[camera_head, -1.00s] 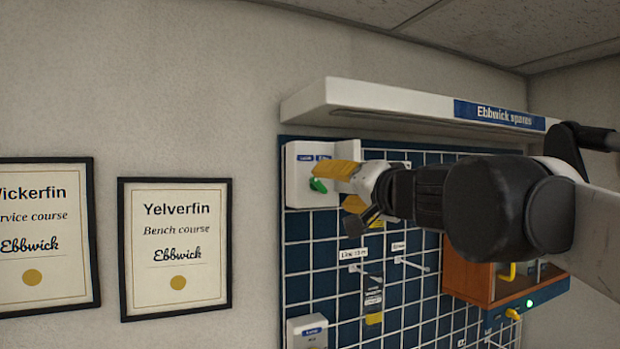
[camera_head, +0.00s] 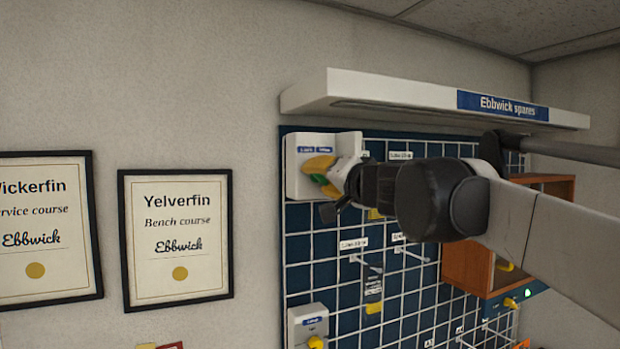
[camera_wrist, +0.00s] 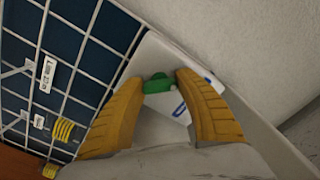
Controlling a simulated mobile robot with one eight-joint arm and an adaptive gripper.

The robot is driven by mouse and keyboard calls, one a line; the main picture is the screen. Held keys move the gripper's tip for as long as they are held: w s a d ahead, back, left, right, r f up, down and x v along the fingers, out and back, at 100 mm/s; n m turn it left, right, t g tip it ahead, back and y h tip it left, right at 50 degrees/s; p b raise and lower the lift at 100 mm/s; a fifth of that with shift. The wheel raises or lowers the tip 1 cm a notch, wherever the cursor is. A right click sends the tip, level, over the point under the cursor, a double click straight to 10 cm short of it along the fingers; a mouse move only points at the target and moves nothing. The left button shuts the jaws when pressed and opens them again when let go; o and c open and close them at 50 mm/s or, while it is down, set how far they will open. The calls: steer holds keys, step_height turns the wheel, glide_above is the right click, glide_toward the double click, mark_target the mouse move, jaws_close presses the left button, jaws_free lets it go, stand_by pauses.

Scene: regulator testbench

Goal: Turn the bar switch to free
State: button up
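The bar switch is a green bar knob (camera_wrist: 158,84) on a white box (camera_head: 304,185) at the upper left corner of the blue grid panel. The box carries small blue labels (camera_head: 317,150), too small to read surely. My gripper (camera_head: 322,176) is at the box front, with its two yellow fingers on either side of the green knob. In the wrist view my gripper's fingertips (camera_wrist: 160,80) stand apart with the knob between them. They look very close to its ends; I cannot tell whether they press on it. The fingers partly hide the knob.
A white shelf (camera_head: 400,100) juts out just above the box. Below on the panel (camera_head: 325,265) are hooks, a hanging part (camera_head: 373,292) and another white box with a yellow knob (camera_head: 307,325). An orange-brown cabinet (camera_head: 466,268) stands to the right, behind my arm.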

steer(key=shift+m, duration=0.3)
steer(key=m, duration=0.3)
steer(key=shift+m, duration=0.4)
steer(key=m, duration=0.9)
steer(key=shift+m, duration=2.3)
steer(key=o, duration=1.2)
steer(key=shift+w, duration=0.1)
steer(key=v, duration=1.2)
